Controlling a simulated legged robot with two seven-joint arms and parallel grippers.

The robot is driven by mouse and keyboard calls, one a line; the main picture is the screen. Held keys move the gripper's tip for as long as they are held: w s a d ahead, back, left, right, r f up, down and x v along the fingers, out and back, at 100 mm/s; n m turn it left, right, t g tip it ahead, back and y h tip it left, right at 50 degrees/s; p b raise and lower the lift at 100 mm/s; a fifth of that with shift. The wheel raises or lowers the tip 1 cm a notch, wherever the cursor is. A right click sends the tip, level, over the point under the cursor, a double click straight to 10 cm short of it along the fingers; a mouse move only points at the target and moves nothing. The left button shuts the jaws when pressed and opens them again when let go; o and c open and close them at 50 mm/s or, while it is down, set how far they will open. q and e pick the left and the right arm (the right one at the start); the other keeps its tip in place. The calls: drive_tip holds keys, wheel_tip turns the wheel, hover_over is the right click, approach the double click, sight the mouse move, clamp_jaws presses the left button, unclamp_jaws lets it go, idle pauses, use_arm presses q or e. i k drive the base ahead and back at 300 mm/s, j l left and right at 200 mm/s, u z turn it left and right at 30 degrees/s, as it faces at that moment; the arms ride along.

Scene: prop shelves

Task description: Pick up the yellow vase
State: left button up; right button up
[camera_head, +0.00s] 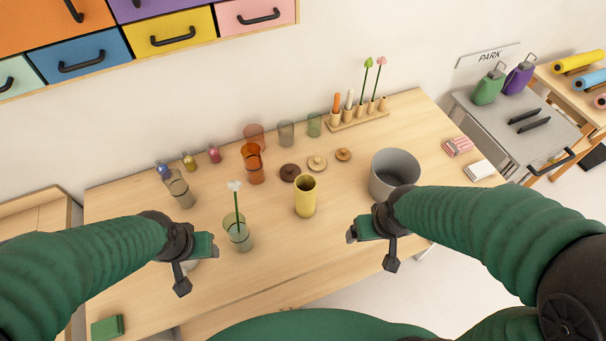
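The yellow vase (305,198) stands upright near the middle of the wooden table, with its open top facing up. My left gripper (194,262) is over the table's front left, to the left of the vase and apart from it. Its two fingers are spread and nothing shows between them. My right gripper (371,247) is to the right of the vase and nearer to me, just in front of the grey pot. Its fingers are also spread and empty. Nothing hides the vase.
A glass with a white flower (238,232) stands between the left gripper and the vase. A grey pot (394,175) stands at the right. Bare table (290,250) shows in front.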

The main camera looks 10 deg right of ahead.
sight(306, 184)
drive_tip(key=k+l+u, duration=0.1)
drive_tip(key=k+u, duration=0.15)
drive_tip(key=u, duration=0.25)
drive_tip(key=k+u, duration=0.25)
drive_tip(key=u, duration=0.25)
